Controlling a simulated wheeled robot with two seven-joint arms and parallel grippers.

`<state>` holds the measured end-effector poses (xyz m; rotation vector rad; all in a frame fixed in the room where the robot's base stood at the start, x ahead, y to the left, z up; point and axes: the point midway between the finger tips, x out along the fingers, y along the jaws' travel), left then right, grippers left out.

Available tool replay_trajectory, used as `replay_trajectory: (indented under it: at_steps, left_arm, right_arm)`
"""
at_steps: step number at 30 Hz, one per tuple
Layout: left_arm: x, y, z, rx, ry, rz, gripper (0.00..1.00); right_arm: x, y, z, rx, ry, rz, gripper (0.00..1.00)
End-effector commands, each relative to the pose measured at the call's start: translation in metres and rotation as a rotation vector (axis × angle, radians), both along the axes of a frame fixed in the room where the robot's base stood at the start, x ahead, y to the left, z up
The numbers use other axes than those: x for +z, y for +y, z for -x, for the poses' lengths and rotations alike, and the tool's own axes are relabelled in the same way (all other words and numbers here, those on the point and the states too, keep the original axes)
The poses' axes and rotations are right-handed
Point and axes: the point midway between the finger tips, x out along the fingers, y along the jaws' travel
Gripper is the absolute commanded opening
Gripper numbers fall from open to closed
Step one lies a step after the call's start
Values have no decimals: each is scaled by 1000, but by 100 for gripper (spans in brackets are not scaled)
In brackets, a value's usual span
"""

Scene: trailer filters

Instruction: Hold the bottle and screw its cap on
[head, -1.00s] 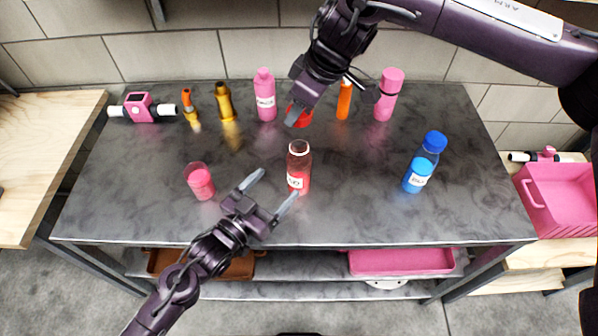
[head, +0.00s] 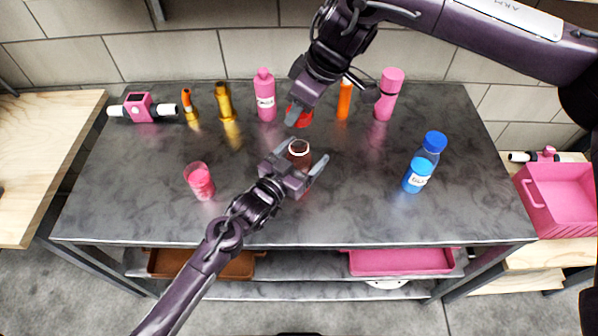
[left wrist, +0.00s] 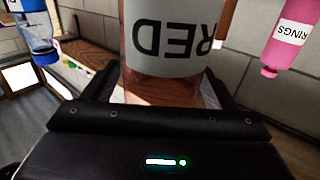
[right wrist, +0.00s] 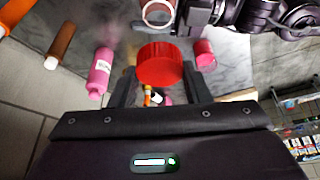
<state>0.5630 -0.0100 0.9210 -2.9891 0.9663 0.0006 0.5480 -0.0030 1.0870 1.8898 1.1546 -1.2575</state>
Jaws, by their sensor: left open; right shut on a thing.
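The bottle (head: 299,160) stands upright and open on the metal table; in the left wrist view its label (left wrist: 175,40) reads "RED", upside down. My left gripper (head: 298,168) is open with its fingers on either side of the bottle, which stands between them. My right gripper (head: 292,112) is shut on the red cap (head: 304,116), held above the table behind the bottle. The red cap fills the middle of the right wrist view (right wrist: 160,64), and the open bottle mouth (right wrist: 158,12) shows beyond it.
A pink cup (head: 199,181) stands left of the bottle, a blue bottle (head: 424,163) to the right. A pink bottle (head: 265,95), an orange bottle (head: 344,98) and a pink flask (head: 389,93) stand along the back. The front right of the table is clear.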

Motion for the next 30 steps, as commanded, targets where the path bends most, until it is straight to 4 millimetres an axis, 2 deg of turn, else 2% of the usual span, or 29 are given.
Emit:
replay_trajectory:
  at_steps: [5,18,21,23,30]
  left_arm:
    - [0,0,0,0,0,0,79]
    - [0,0,0,0,0,0,23]
    - [0,0,0,0,0,0,13]
    - [0,0,0,0,0,0,13]
    - [0,0,0,0,0,0,13]
  right_arm:
    - [0,0,0,0,0,0,22]
    - [0,0,0,0,0,0,22]
    - [0,0,0,0,0,0,22]
    - [-2,0,0,0,0,0,22]
    - [-36,0,1,0,-6,2,22]
